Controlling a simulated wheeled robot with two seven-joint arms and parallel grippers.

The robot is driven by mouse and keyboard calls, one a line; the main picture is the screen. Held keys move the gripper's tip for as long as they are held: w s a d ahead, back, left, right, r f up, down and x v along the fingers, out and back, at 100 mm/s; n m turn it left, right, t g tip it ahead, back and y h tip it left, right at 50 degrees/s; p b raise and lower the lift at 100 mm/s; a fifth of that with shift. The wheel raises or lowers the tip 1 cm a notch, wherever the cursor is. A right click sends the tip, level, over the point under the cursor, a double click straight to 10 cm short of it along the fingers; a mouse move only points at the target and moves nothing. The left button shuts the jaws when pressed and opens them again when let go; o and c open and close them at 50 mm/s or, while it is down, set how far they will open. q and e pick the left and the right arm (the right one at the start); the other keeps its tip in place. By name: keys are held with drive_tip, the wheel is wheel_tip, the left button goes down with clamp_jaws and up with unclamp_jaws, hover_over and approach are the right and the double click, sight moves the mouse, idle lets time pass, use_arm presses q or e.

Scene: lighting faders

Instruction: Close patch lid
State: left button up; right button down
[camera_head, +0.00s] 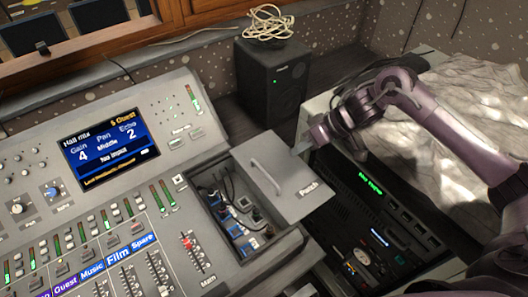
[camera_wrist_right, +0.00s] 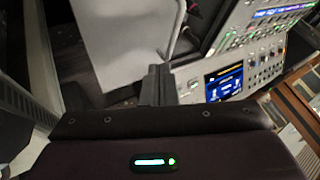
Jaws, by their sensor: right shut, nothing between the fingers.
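The grey patch lid (camera_head: 290,165), with a bar handle and a dark label, stands open along the right side of the patch compartment (camera_head: 204,208) in the mixing desk. The open compartment shows dark cables and blue plugs inside. The lid also shows in the right wrist view (camera_wrist_right: 115,40) as a pale panel above and left of the fingers. My right gripper (camera_head: 322,130) is shut and empty, just beyond the lid's upper right edge; I cannot tell whether it touches the lid. Its closed fingers show in the right wrist view (camera_wrist_right: 156,84). My left gripper is not in view.
The mixing desk (camera_head: 110,190) with faders, knobs and a lit screen (camera_head: 110,147) fills the left. A black speaker (camera_head: 272,80) with a coiled cable (camera_head: 268,22) on top stands behind the lid. A dark rack unit (camera_head: 375,215) lies right of and below the lid, under my right arm.

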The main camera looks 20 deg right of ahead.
drive_tip(key=p, duration=0.2)
hover_over(275, 176)
drive_tip(key=f, duration=0.6)
drive_tip(key=shift+d+f, duration=0.15)
drive_tip(key=shift+d, duration=0.2)
drive_tip(key=shift+a+f, duration=0.3)
drive_tip(key=shift+f, duration=0.2)
